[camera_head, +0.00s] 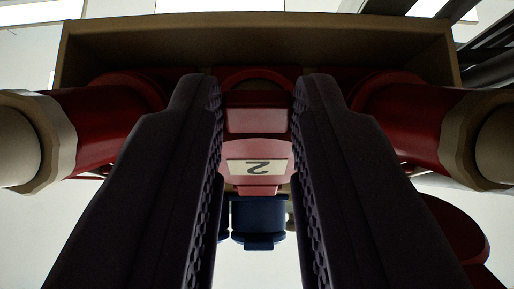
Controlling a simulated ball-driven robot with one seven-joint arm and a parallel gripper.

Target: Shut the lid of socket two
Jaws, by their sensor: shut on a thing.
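A red part with a pale plate marked "2" (257,168) shows between my fingers, and the figure appears upside down. I take it for the lid of socket two. My gripper (257,100) has two dark, ridged fingers, one on each side of this red part, and is shut on it. The fingers hide the part's side edges. How far the lid is open cannot be told from this view. A dark blue round part (258,222) with a small tab shows just below the plate.
A brown box-like housing (257,35) spans the top of the view. Red cylinders with beige ends stand at the left (40,140) and right (480,140). Another red round part (455,232) is at the lower right. Dark bars (488,50) are at the upper right.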

